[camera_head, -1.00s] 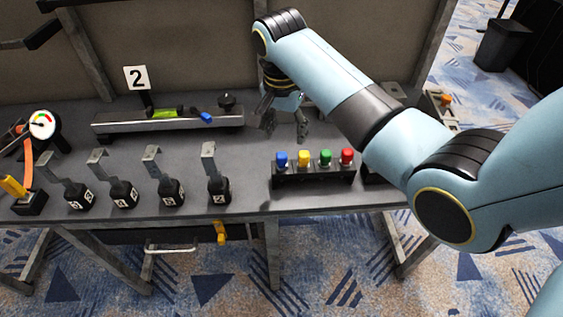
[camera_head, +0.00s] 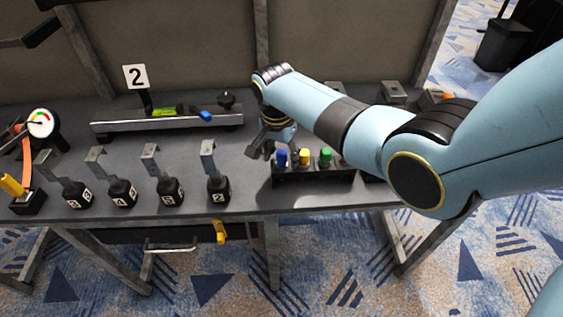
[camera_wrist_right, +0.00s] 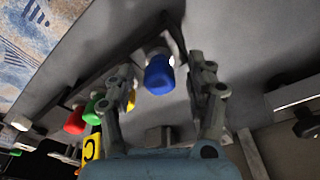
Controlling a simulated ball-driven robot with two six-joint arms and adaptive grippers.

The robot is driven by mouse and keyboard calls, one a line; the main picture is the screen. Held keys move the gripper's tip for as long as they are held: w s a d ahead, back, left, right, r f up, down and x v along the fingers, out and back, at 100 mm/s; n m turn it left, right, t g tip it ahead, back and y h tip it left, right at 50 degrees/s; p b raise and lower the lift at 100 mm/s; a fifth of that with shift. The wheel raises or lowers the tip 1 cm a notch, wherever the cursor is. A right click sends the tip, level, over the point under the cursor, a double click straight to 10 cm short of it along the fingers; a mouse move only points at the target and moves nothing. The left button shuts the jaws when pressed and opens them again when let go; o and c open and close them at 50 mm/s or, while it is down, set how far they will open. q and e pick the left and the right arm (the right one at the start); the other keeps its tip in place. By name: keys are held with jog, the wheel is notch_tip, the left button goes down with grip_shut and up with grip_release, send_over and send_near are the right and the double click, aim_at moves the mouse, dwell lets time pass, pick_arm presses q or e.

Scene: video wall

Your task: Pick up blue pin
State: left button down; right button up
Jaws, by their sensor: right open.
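The blue pin (camera_head: 282,159) stands upright at the left end of a dark rack (camera_head: 312,177) on the grey table. In the right wrist view the blue pin (camera_wrist_right: 159,76) shows between the two fingers of my right gripper (camera_wrist_right: 161,75), with gaps on both sides. My right gripper (camera_head: 274,148) is open and empty, pointing down just behind the pin in the head view. One finger shows left of the pin; the other is partly hidden. My left gripper is not in view.
Yellow (camera_head: 304,157) and green (camera_head: 325,158) pins stand right of the blue one. The red pin (camera_wrist_right: 75,121) shows in the wrist view; my arm covers it in the head view. Several numbered levers (camera_head: 170,190) stand left. A rail (camera_head: 170,123) lies behind.

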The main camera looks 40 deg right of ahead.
jog(key=shift+r, duration=0.1)
grip_shut()
dwell(0.3)
notch_tip(320, 180, up, 10)
jog(key=shift+p, duration=0.5)
jog(key=shift+r+p, duration=0.1)
jog(key=shift+p, duration=0.4)
